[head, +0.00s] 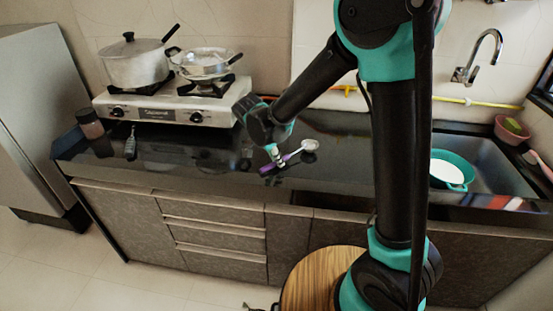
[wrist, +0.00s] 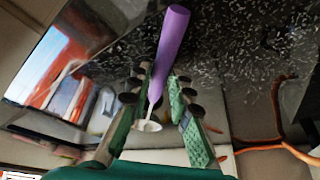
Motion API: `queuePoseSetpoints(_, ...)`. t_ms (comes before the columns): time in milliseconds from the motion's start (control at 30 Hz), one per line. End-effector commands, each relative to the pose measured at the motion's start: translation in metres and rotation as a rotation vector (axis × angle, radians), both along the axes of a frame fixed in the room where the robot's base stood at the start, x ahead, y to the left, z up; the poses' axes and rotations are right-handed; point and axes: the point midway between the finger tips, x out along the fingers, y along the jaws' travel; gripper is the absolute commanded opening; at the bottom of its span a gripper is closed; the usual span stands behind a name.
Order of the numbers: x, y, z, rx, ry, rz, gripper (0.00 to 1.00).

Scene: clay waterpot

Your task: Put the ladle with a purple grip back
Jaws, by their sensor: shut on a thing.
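The ladle with a purple grip shows just above the dark glossy counter (head: 180,165) in the head view, its purple grip (head: 291,156) beside my gripper (head: 276,155) and its pale bowl (head: 310,145) to the right. In the wrist view the purple grip (wrist: 172,40) points up and away, and the white bowl (wrist: 147,125) hangs nearer the camera. My gripper (wrist: 160,82) is shut on the ladle, with its fingers on either side of the handle. I cannot tell whether the ladle touches the counter.
A stove (head: 155,108) with a lidded pot (head: 135,64) and a pan (head: 207,62) stands at the back left. A sink with a teal basin (head: 466,172) is at the right. A round wooden top (head: 308,280) stands in front, partly hidden by my arm.

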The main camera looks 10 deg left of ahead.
Motion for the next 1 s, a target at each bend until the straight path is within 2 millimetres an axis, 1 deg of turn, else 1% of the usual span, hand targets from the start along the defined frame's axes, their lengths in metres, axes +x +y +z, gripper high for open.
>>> queuePoseSetpoints(300, 0.0, 0.0, -0.003, 0.0, 0.0, 0.0, 0.0)
queuePoseSetpoints(333, 0.0, 0.0, -0.004, 0.0, 0.0, 0.0, 0.21)
queuePoseSetpoints(500, 0.0, 0.0, -0.003, 0.0, 0.0, 0.0, 0.4)
queuePoseSetpoints(833, 0.0, 0.0, -0.001, 0.0, 0.0, 0.0, 0.4)
queuePoseSetpoints(933, -0.002, 0.002, 0.007, 0.0, 0.0, 0.001, 0.4)
queuePoseSetpoints(1000, -0.005, 0.005, 0.017, -0.001, 0.001, 0.002, 0.4)
